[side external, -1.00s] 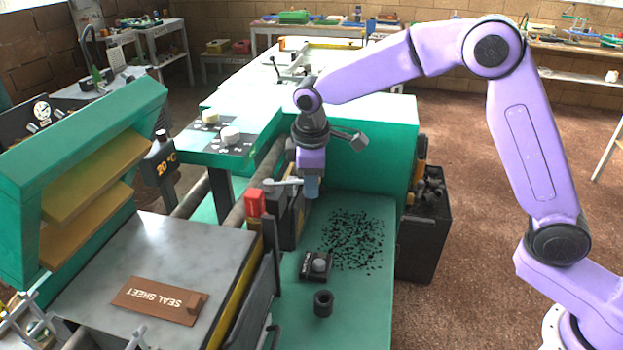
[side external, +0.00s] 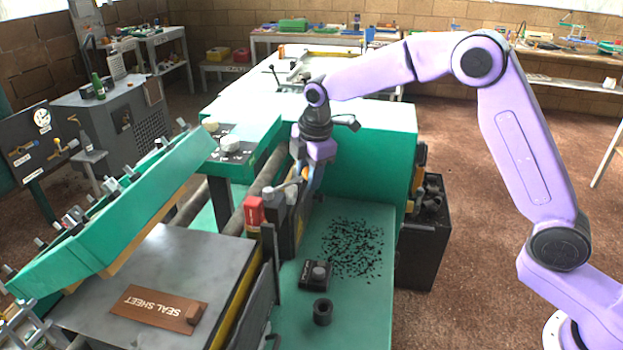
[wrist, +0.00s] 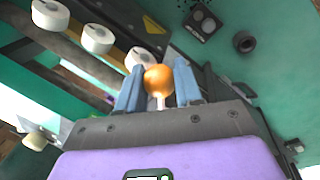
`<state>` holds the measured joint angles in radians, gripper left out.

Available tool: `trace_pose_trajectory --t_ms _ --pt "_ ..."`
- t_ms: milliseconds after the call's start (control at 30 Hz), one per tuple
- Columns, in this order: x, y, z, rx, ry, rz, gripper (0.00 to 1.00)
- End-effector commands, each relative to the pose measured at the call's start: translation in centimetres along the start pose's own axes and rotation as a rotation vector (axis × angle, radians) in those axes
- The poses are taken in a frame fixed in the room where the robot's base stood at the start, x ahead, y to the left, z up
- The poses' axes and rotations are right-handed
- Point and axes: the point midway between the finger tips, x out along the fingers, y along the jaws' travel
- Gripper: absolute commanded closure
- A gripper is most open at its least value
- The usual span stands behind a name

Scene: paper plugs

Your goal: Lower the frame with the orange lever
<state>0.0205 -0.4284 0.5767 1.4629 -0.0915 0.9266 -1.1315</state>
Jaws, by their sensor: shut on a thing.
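The green frame (side external: 130,215) is at the left in the side external view. It hangs tilted above the grey bed (side external: 170,255), its lower left end nearer the bed. The orange lever's round knob (wrist: 158,78) sits between the blue fingers of my gripper (wrist: 159,88) in the wrist view, with a pale stem below it. My gripper (side external: 314,182) is shut on that knob, beside the machine's dark rail. In the side external view the knob is hidden by the gripper.
A brown "SEAL SHEET" plate (side external: 158,308) lies on the bed. A red block (side external: 253,210) stands left of the gripper. A black button box (side external: 316,273) and black ring (side external: 322,311) sit on the green base, near scattered black bits (side external: 352,248).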

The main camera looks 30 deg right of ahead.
Motion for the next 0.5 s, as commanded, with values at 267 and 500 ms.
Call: trace_pose_trajectory --t_ms 267,500 --pt "0.5 2.7 0.3 -0.252 0.051 0.005 1.0" --pt "0.9 4.7 -0.1 -0.476 0.094 0.006 1.0"
